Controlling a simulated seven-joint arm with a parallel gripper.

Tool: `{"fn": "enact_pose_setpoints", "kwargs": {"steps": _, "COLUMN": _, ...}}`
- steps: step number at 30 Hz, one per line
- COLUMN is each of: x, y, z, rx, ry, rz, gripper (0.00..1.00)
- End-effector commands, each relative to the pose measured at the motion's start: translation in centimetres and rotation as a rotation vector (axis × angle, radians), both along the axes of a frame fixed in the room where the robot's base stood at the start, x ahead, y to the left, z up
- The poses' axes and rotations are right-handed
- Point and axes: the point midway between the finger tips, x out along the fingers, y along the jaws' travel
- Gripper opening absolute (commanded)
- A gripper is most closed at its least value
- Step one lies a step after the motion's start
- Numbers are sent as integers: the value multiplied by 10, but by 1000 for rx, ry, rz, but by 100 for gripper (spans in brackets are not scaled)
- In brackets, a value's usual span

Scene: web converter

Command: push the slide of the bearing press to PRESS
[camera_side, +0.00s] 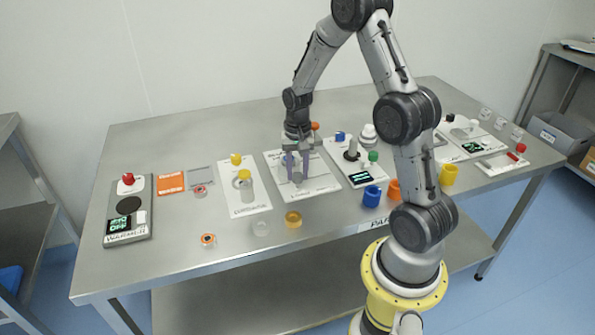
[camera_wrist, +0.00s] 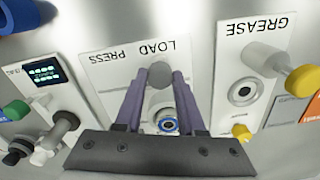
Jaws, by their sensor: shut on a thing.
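The bearing press is a white plate (camera_wrist: 207,62) with the words LOAD and PRESS upside down in the wrist view; it also shows in the side view (camera_side: 325,185). Its slide has a round grey knob (camera_wrist: 159,73), which stands by the word LOAD; PRESS is to the left of it. My gripper (camera_wrist: 158,80) is shut on this knob, one purple finger on each side. A blue-rimmed ring with a metal centre (camera_wrist: 168,124) shows between the fingers, nearer the palm. In the side view my gripper (camera_side: 299,177) reaches down over the plate and hides most of the slide.
The grease station (camera_wrist: 262,45) with a yellow-capped cylinder stands right of the press in the wrist view. A station with a dark green-lit display (camera_wrist: 44,72) and green knob stands left.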

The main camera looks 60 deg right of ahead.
Motion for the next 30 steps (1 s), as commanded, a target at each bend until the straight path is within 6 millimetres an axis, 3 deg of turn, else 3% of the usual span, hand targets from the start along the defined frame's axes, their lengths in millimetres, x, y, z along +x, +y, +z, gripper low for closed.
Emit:
{"fn": "enact_pose_setpoints", "kwargs": {"steps": 17, "x": -1, "y": -2, "z": 1, "rx": -1, "ry": -3, "rz": -2, "gripper": 0}}
{"fn": "enact_pose_setpoints", "kwargs": {"steps": 30, "x": -53, "y": -55, "z": 2, "rx": -2, "ry": -2, "rz": -4, "gripper": 0}}
